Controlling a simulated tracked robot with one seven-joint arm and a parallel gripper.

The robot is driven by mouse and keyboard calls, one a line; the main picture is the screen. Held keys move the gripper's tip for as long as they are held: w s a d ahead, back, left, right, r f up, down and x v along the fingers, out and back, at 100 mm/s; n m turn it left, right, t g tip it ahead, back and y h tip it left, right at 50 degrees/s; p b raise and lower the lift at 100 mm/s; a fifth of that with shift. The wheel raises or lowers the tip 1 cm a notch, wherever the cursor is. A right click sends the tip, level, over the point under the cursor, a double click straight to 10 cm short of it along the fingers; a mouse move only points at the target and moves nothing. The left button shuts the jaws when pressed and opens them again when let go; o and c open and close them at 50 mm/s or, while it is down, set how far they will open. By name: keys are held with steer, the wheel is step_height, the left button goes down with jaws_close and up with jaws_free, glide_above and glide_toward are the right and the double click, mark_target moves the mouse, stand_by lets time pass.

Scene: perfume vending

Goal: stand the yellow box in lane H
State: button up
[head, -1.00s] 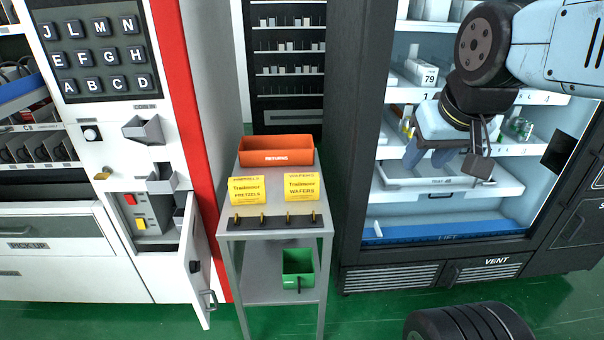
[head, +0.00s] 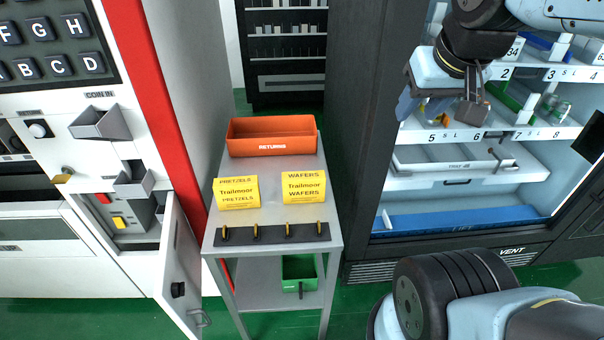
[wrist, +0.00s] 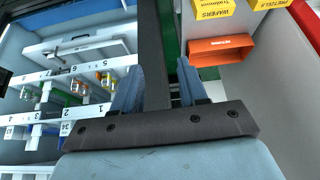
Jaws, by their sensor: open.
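Two yellow Trailmoor boxes stand side by side on the top of a grey cart (head: 270,220). The left one is the pretzels box (head: 236,193) and the right one is the wafers box (head: 303,187). In the wrist view the wafers box (wrist: 212,8) and pretzels box (wrist: 268,3) are cut off by the top edge. My gripper (head: 425,107) is open and empty, in front of the right machine's shelves, well apart from both boxes. An H key (head: 90,31) shows on the left machine's keypad. I cannot make out a lane marked H.
An orange returns bin (head: 272,137) stands behind the boxes. A row of small hooks (head: 273,233) runs along the cart's front edge. A green bin (head: 299,272) sits on the lower shelf. An open small door (head: 180,262) juts out left of the cart. The right machine's dark frame (head: 371,140) stands at right.

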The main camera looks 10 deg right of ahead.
steer(key=shift+o, duration=0.4)
steer(key=shift+o, duration=0.9)
steer(key=shift+w+a, duration=0.1)
steer(key=shift+o, duration=0.7)
steer(key=shift+w+a+f+n, duration=0.1)
steer(key=shift+w+a+n, duration=0.05)
steer(key=shift+w+n, duration=0.15)
steer(key=shift+o, duration=0.4)
steer(key=w+a+f+n+g+h, duration=0.2)
steer(key=w+a+f+n+g, duration=0.2)
steer(key=w+a+f+n, duration=0.2)
steer(key=w+a+n, duration=0.2)
steer(key=w, duration=0.2)
steer(key=shift+w+a+f+h, duration=0.2)
steer(key=shift+w+h, duration=0.05)
steer(key=shift+h, duration=0.15)
steer(key=n+g+h, duration=0.2)
steer(key=n, duration=0.7)
glide_toward(303, 175)
steer(key=x, duration=0.7)
steer(key=shift+w+d, duration=0.15)
steer(key=shift+d, duration=0.05)
steer(key=shift+a+x, duration=0.1)
steer(key=shift+x, duration=1.25)
steer(key=shift+a+x, duration=0.15)
steer(key=shift+x, duration=1.2)
